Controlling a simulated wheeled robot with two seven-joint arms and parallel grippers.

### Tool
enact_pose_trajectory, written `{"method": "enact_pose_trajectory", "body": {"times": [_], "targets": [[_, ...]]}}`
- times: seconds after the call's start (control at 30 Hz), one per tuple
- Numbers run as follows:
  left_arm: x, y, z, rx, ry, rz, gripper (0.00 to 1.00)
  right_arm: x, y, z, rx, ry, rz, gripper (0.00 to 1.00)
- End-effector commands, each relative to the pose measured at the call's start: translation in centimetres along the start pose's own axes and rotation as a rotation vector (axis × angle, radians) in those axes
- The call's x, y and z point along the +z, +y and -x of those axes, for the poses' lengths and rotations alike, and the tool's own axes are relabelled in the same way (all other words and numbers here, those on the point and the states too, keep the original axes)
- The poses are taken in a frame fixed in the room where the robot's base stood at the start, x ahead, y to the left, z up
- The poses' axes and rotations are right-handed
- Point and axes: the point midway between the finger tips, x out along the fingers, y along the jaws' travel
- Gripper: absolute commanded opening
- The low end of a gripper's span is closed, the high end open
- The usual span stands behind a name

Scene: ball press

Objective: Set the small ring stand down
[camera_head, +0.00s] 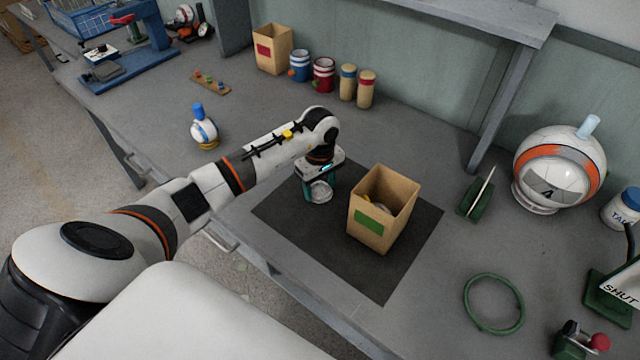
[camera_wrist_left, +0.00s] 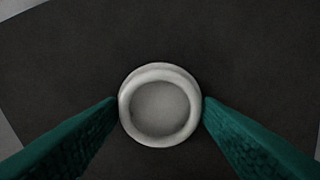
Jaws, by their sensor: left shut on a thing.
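The small ring stand is a pale grey-white ring (camera_head: 320,191) low over the dark mat (camera_head: 385,279), left of the cardboard box. In the left wrist view the ring stand (camera_wrist_left: 160,72) sits centred between the two teal fingers. My left gripper (camera_head: 320,187) points down and is shut on the ring stand, one finger on each side; it also shows in the left wrist view (camera_wrist_left: 160,108). I cannot tell whether the ring's underside touches the mat. My right gripper is not in view.
A cardboard box with a green label (camera_head: 384,208) stands on the mat close to the right. A green ring (camera_head: 493,304), a large white-orange sphere (camera_head: 558,168) and a green stand (camera_head: 475,196) are farther right. The mat's front part is bare.

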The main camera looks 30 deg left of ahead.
Motion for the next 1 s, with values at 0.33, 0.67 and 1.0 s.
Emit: {"method": "enact_pose_trajectory", "body": {"times": [0.33,0.67,1.0], "targets": [[0.0,0.0,-0.2,0.0,0.001,0.0,0.81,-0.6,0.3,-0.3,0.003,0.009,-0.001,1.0],[0.1,-0.1,0.6,-0.002,-0.002,-0.001,0.81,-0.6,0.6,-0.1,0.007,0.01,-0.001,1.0],[0.1,-0.1,7.5,-0.004,-0.005,-0.001,0.81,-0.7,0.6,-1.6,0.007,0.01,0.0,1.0]]}}
